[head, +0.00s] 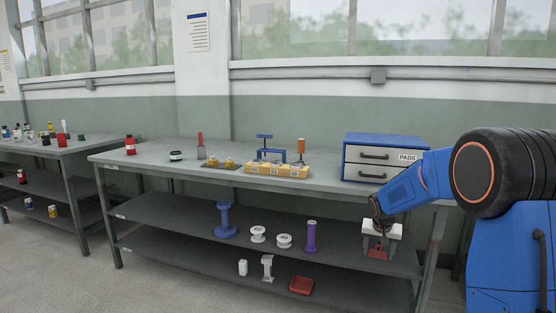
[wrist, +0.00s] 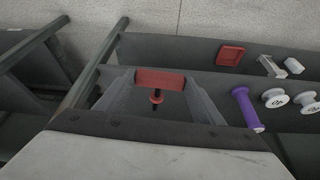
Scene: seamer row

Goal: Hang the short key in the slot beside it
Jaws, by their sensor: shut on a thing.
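My gripper (head: 378,248) is low at the right, in front of the bench's lower shelves. In the wrist view my gripper (wrist: 160,82) is shut on a red bar-shaped piece (wrist: 160,76) with a short dark stem; whether this is the short key I cannot tell. A yellow block (head: 278,171) with white labels stands on the bench top.
A blue drawer cabinet (head: 384,138) stands right of the block. A small tray (head: 219,166) with brass-coloured pieces lies left of it. The lower shelves hold a purple spool (head: 311,236), white spools (head: 258,234) and a red tray (head: 301,285). The front bench top has free room.

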